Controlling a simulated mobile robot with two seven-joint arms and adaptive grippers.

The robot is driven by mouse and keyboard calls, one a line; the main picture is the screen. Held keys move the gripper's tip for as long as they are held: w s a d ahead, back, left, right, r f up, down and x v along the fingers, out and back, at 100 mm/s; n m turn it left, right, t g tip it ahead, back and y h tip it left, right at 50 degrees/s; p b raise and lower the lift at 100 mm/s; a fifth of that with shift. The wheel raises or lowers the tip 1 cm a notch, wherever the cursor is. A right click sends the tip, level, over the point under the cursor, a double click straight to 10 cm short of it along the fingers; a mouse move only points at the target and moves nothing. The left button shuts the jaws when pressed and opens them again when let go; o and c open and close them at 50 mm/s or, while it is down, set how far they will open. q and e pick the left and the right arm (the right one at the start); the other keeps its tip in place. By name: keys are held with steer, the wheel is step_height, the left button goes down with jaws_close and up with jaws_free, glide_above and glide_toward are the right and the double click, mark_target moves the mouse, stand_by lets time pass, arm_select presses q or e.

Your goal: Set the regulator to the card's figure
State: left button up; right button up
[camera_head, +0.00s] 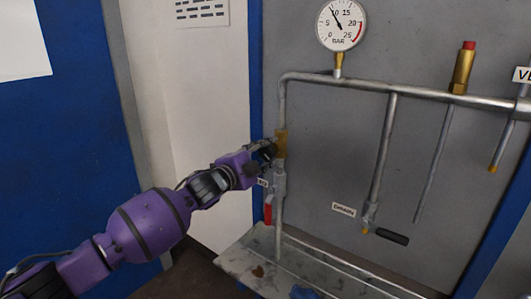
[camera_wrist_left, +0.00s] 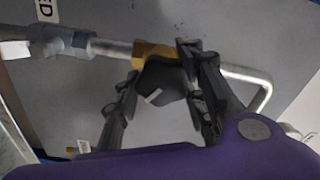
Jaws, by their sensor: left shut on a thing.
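My left gripper (camera_head: 267,150) reaches in from the left to the brass regulator body (camera_head: 281,143) on the left upright pipe. In the left wrist view, the gripper (camera_wrist_left: 158,82) is shut on the regulator's black knob (camera_wrist_left: 163,84), one finger on each side. The knob bears a white mark, and the brass body (camera_wrist_left: 148,53) shows behind it. The round pressure gauge (camera_head: 341,25) at the top reads 0 to 25 bar; its needle points up and left, near 10. A white card (camera_head: 201,11) with dark lines hangs at the top; its text is unreadable here. My right gripper is out of view.
A red valve handle (camera_head: 268,209) hangs below the regulator. A black-handled valve (camera_head: 390,236) sits on the middle pipe. A brass fitting with a red cap (camera_head: 463,68) stands at the right. A stained metal tray (camera_head: 248,262) lies below.

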arm_select(q)
steer(key=shift+s+d+f+m, duration=0.1)
steer(key=shift+d+m, duration=0.05)
steer(key=shift+m, duration=0.15)
stand_by(0.4)
steer(key=o, duration=1.1)
steer(key=shift+o, duration=0.2)
steer(key=v, duration=1.2)
